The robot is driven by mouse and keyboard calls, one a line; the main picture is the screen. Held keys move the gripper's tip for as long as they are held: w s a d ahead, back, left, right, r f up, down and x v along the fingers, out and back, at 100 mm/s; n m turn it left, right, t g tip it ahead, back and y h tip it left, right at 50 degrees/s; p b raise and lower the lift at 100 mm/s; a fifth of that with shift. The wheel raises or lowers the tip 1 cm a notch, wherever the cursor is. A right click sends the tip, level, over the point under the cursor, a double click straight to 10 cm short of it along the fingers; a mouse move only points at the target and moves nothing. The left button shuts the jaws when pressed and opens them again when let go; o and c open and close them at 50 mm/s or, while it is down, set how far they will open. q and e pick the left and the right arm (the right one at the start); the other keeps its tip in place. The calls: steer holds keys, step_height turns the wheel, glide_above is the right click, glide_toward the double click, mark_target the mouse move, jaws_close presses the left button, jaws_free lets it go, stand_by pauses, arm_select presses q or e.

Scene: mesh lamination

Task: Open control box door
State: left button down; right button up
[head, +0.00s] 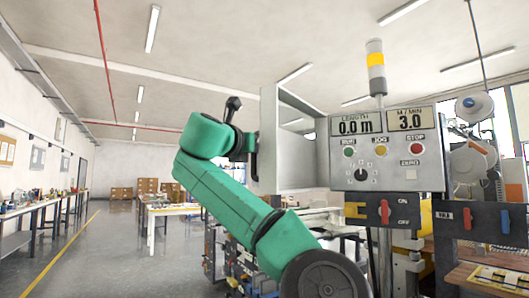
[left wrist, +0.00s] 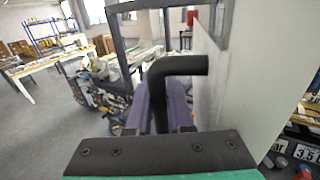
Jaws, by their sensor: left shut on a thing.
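The control box (head: 386,150) has a grey front with length and speed displays, coloured buttons and a black knob. To its left stands a pale grey door panel (head: 268,140), seen nearly edge-on, with a recessed grey face beside it; it appears swung out. The door's pale surface also shows in the left wrist view (left wrist: 262,60). A black bent handle (left wrist: 182,66) stands beside the door. My left gripper (left wrist: 162,108) has purple fingers shut around the handle's stem. In the head view the green left arm reaches up to the handle (head: 253,155), and the fingers are mostly hidden.
A red on/off switch (head: 385,211) sits below the control box. A signal tower (head: 376,68) rises above it. A white-legged table (head: 172,209) stands behind the arm. The floor (head: 110,255) to the left is clear.

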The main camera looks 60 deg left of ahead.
arm_select(q)
steer(key=shift+w+a, duration=0.1)
steer(key=shift+a, duration=0.05)
steer(key=c, duration=1.2)
jaws_free()
steer(key=shift+c, duration=0.2)
steer(key=shift+o, duration=0.8)
steer(key=shift+w, duration=0.15)
steer(key=b+v, duration=0.3)
steer(key=v, duration=1.1)
steer(key=shift+b, duration=0.35)
steer(key=shift+f, duration=0.1)
